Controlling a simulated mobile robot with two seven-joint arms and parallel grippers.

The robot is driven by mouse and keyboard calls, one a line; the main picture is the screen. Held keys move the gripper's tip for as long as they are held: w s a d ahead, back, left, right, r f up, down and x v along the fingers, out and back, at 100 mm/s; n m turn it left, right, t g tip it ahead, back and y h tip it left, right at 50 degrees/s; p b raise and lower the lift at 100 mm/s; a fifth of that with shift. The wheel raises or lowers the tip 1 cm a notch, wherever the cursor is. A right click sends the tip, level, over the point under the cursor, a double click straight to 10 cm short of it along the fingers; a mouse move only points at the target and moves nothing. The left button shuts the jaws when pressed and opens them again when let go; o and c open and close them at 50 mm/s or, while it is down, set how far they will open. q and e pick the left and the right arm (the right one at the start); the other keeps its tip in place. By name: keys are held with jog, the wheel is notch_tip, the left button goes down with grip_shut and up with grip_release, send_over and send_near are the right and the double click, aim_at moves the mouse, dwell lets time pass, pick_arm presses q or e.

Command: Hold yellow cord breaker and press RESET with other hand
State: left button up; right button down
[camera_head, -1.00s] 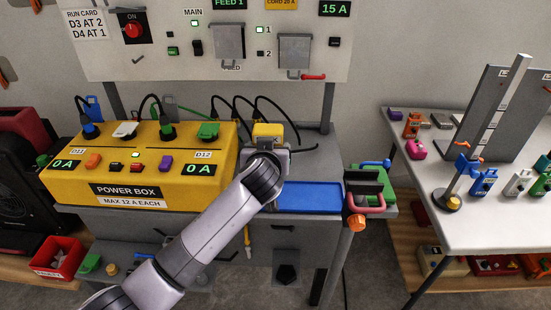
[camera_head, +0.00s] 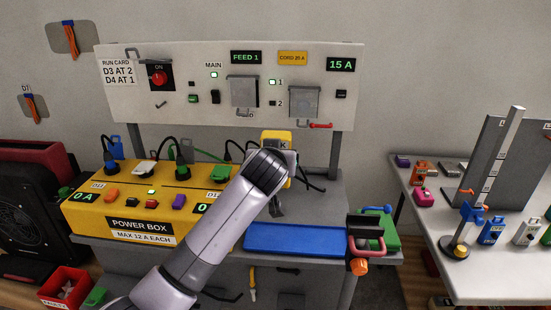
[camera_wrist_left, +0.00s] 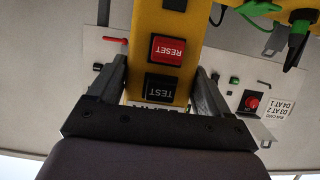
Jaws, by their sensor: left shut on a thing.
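The yellow cord breaker (camera_head: 277,137) is held upright above the grey bench, in front of the board's lower edge. My left gripper (camera_head: 280,165) is shut on it, and the arm hides part of it. In the left wrist view the yellow body (camera_wrist_left: 160,20) sits between both fingers of the left gripper (camera_wrist_left: 160,70). The red RESET button (camera_wrist_left: 167,50) faces that camera and is uncovered. A black TEST button (camera_wrist_left: 161,88) sits close beside it, nearer the palm. My right gripper is in neither view.
The yellow power box (camera_head: 85,215) with plugs and switches stands left of the arm. Black cords hang behind the breaker. A white table (camera_head: 500,265) stands right.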

pick_arm(q)
notch_tip(320, 180, down, 19)
jog(key=b, duration=1.2)
dwell(0.6)
jog(key=shift+f+b, duration=0.35)
jog(key=shift+f, duration=0.05)
dwell(0.3)
jog(key=shift+f, duration=0.1)
dwell(4.6)
